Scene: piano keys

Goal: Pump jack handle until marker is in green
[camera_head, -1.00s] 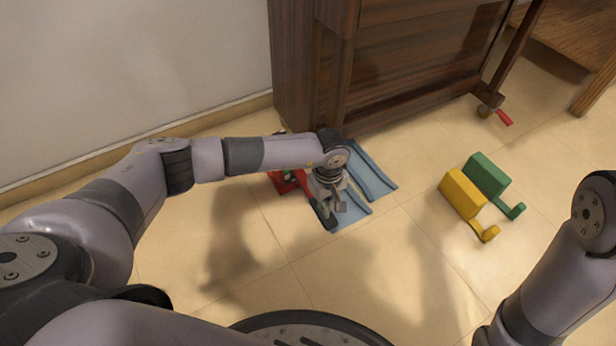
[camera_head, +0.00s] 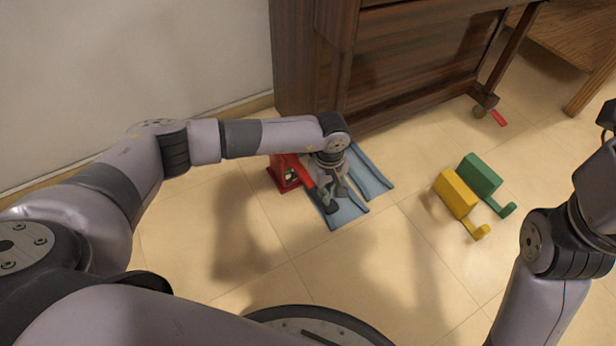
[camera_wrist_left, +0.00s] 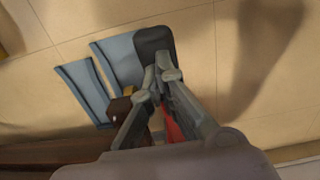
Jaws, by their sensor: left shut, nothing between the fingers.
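The red jack (camera_head: 284,178) stands on the floor by the piano's left front leg. A small green patch shows on its side; I cannot make out the marker. Its red handle (camera_head: 308,172) slants down to the right from the jack to a black grip, which shows in the left wrist view (camera_wrist_left: 152,41). My left gripper (camera_head: 338,190) is shut and empty, right at the handle. In the left wrist view its fingertips (camera_wrist_left: 163,72) overlap the handle just short of the grip and hide part of it. Only part of my right arm shows, at the right edge.
Two blue ramps (camera_head: 350,211) lie on the floor beside the jack, partly under the left gripper. The dark wooden piano (camera_head: 410,60) stands behind. A yellow block (camera_head: 455,194) and a green block (camera_head: 480,174), each with a hooked arm, lie to the right. The front floor is clear.

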